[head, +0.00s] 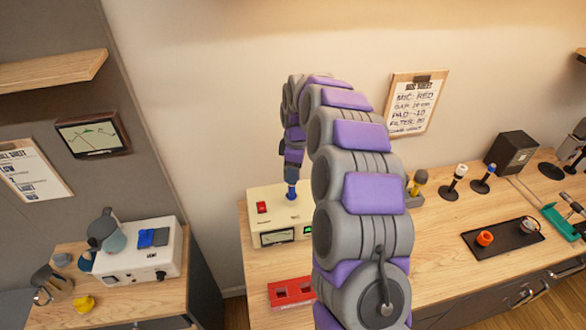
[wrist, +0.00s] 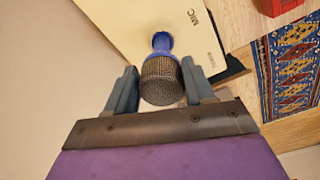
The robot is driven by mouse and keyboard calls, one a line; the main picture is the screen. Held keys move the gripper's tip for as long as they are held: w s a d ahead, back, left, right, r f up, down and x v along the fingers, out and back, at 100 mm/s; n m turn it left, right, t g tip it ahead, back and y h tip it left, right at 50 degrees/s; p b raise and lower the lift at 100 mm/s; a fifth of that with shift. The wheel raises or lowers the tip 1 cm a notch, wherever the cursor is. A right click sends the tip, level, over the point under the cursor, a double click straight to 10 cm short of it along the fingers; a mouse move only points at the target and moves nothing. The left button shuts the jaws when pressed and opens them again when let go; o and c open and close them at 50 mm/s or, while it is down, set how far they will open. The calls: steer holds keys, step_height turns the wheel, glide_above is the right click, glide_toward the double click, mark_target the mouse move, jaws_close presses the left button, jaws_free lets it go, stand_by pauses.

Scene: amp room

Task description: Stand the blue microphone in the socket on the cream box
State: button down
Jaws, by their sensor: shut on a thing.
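My gripper (wrist: 160,86) is shut on the blue microphone, with one finger on each side of its grey mesh head (wrist: 163,82). The blue microphone (head: 291,190) hangs below my gripper (head: 292,175) over the top of the cream box (head: 262,198) in the head view. It looks close to upright, head up, its blue lower end against or just above the box. The socket is hidden, so I cannot tell whether the lower end sits in it. In the wrist view the cream box (wrist: 140,22) lies beyond the microphone and shows a MIC label.
A red box (head: 290,292) stands in front of the cream box. My arm hides part of the wooden counter.

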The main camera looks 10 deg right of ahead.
steer(key=shift+c, duration=1.6)
jaws_free()
steer(key=shift+a, duration=0.15)
steer(key=shift+r, duration=0.1)
step_height(320, 180, up, 17)
steer(key=p, duration=0.1)
steer(key=shift+s+d, duration=0.2)
steer(key=shift+d, duration=0.25)
steer(key=s+a+f+m+g+b, duration=0.1)
steer(key=s+m+b, duration=0.15)
steer(key=s, duration=0.75)
steer(key=s+a+f+m+b, duration=0.1)
steer(key=s+a+m, duration=0.15)
steer(key=s, duration=0.75)
steer(key=s+f+m+b, duration=0.1)
steer(key=s+f+m, duration=0.2)
steer(key=s, duration=0.5)
steer(key=s+d+f+m+b, duration=0.1)
steer(key=s+f+m, duration=0.1)
steer(key=s+f, duration=0.3)
steer(key=s+d+f+m+g+b, duration=0.1)
steer(key=s+f+m, duration=0.2)
steer(key=s, duration=0.9)
steer(key=shift+s+f+m+h, duration=0.3)
steer(key=shift+f, duration=0.3)
